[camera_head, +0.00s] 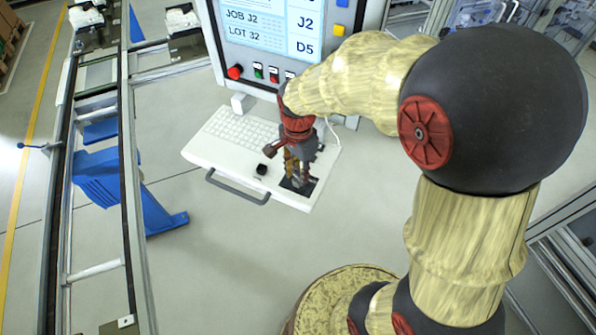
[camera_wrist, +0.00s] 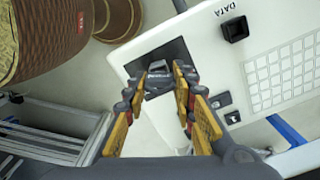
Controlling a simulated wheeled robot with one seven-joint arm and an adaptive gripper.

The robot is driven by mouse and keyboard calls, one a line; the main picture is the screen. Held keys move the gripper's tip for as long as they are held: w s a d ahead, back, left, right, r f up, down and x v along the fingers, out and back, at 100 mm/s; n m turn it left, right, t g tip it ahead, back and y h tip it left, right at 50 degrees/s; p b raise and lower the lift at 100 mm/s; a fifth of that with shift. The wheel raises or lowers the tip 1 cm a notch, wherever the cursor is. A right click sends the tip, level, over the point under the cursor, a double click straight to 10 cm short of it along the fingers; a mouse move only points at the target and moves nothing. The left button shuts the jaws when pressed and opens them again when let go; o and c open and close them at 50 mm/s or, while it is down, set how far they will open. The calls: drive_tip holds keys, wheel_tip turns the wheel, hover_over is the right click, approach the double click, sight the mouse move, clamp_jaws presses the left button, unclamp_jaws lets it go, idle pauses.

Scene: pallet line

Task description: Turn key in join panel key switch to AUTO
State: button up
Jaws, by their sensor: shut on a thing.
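The join panel (camera_head: 228,160) is a white keyboard shelf below the screen. A dark square plate (camera_head: 312,187) sits at its near right corner, and it also shows in the wrist view (camera_wrist: 175,50). My gripper (camera_head: 297,168) points down over this plate. In the wrist view my gripper's (camera_wrist: 160,75) two yellow-padded fingers close on a dark grey key (camera_wrist: 157,82) at the plate. The fingers hide part of the key and the switch beneath. No AUTO mark is readable, so I cannot tell the key's position.
A black socket (camera_wrist: 235,29) marked DATA and a keypad (camera_wrist: 285,70) lie beside the plate. The screen cabinet (camera_head: 270,40) stands behind, with a red button (camera_head: 235,72). A grey handle (camera_head: 237,190) runs along the shelf's front. A conveyor frame (camera_head: 128,180) stands left.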

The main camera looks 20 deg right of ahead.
drive_tip(key=m, duration=0.3)
drive_tip(key=shift+m, duration=0.4)
drive_tip(key=o, duration=0.7)
drive_tip(key=shift+m, duration=0.3)
drive_tip(key=shift+c, duration=0.2)
drive_tip(key=o, duration=0.5)
drive_tip(key=shift+o, duration=0.2)
drive_tip(key=o, duration=0.4)
drive_tip(key=shift+o, duration=0.4)
drive_tip(key=shift+r+p, duration=2.4)
drive_tip(key=shift+r, duration=1.1)
